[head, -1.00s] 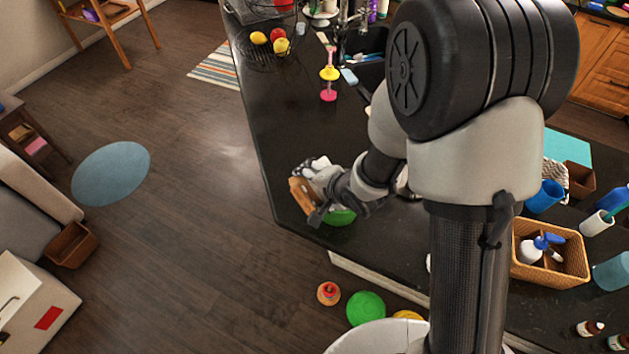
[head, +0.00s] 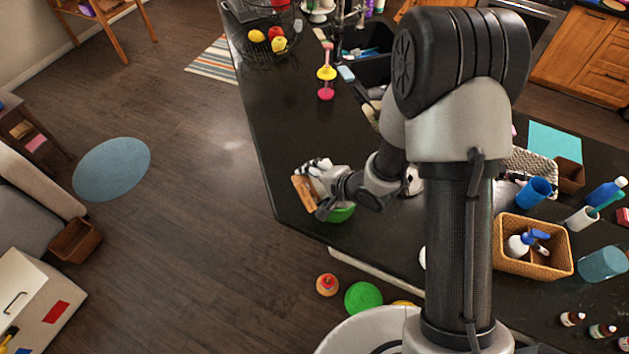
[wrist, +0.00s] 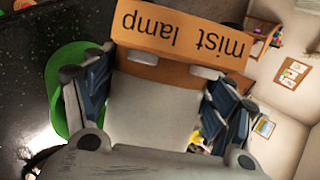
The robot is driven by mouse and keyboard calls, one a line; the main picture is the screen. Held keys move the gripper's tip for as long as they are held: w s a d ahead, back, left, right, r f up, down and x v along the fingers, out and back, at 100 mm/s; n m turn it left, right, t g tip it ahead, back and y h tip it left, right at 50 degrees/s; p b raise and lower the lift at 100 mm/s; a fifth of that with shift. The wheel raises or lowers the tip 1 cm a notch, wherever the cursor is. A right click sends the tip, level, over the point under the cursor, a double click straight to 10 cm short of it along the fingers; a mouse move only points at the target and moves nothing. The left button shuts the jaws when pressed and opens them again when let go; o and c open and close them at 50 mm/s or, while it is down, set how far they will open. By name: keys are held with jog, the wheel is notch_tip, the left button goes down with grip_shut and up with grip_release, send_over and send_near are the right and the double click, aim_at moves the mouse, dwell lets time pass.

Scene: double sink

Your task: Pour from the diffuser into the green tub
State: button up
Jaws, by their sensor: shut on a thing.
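The diffuser has an orange-brown band and a whitish body. In the head view the diffuser (head: 303,194) is held tilted near the counter's left edge, its brown end to the left. In the wrist view the diffuser (wrist: 180,45) fills the middle, and its band reads "mist lamp" upside down. My gripper (head: 318,191) is shut on its body; the fingers also show on both sides in the wrist view (wrist: 150,85). The green tub (head: 342,213) is below my gripper on the dark counter, partly hidden by it. It also shows at the left of the wrist view (wrist: 62,90). No pouring contents are visible.
A wicker basket (head: 507,262) with bottles and a blue cup (head: 536,191) stand on the counter to the right. A pink and yellow object (head: 326,72) stands farther back near the sink. The counter between it and my gripper is mostly clear.

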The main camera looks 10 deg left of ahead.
jog(key=shift+w+d+r+m+g+y, duration=0.3)
jog(key=shift+d+r+m+y, duration=0.1)
jog(key=shift+y, duration=0.3)
jog(key=shift+w+d+r+m+g+y, duration=0.4)
jog(key=shift+d+r+m+y, duration=0.15)
jog(key=shift+y, duration=0.35)
jog(key=shift+w+d+r+m+g+y, duration=0.3)
jog(key=shift+d+r+m+g+y, duration=0.25)
jog(key=shift+y, duration=0.35)
jog(key=shift+r, duration=0.1)
jog(key=shift+d, duration=0.1)
jog(key=shift+w+d+r+y, duration=0.1)
jog(key=shift+w+d+y, duration=0.2)
jog(key=shift+d+y, duration=0.2)
jog(key=shift+m, duration=0.3)
jog(key=shift+w+d+r+y, duration=0.15)
jog(key=shift+w+d+y, duration=0.15)
jog(key=shift+y, duration=0.2)
jog(key=shift+s+a, duration=0.15)
